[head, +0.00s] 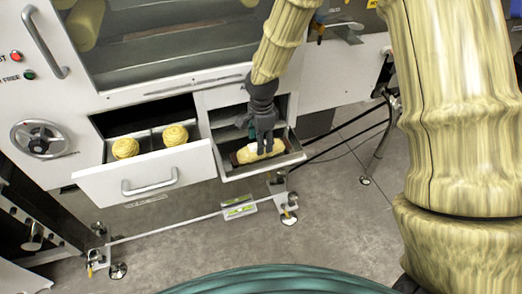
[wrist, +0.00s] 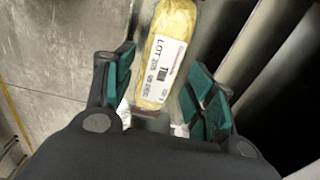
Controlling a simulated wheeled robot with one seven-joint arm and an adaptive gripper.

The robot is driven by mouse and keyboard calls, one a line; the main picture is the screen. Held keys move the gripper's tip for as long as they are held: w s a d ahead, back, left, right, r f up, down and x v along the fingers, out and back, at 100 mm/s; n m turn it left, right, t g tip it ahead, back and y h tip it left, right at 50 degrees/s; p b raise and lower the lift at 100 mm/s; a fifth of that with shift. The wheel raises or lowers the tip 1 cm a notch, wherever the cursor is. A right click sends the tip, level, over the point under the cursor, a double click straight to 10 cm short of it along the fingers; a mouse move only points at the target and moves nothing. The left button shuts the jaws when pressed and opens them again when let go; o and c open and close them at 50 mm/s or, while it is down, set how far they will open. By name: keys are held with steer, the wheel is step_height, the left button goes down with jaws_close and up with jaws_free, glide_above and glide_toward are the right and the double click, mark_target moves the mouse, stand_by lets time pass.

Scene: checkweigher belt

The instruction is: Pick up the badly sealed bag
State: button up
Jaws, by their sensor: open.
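A yellow, elongated bag (head: 246,154) lies in the open right-hand tray (head: 232,173) in the head view. In the wrist view the bag (wrist: 178,22) shows a white label printed with "LOT" and runs lengthwise between my fingers. Its near end looks reddish, with clear film nearby; I cannot make out the state of its seal. My gripper (head: 263,149) points down over the bag, fingers apart. Its green-padded fingers also show in the wrist view (wrist: 163,82), one on each side of the bag. I cannot tell if they touch it. My gripper hides part of the bag in the head view.
A white drawer (head: 143,186) left of the tray is pulled out and holds two round yellow items (head: 125,148). A thin rail and feet stand on the floor below. Cables run to the right of the tray.

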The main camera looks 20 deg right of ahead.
steer(key=shift+w+d+f, duration=0.1)
steer(key=shift+w+f, duration=0.05)
steer(key=shift+f, duration=1.2)
steer(key=shift+w+d+f, duration=0.1)
steer(key=shift+f, duration=1.2)
steer(key=shift+c, duration=0.4)
steer(key=c, duration=0.8)
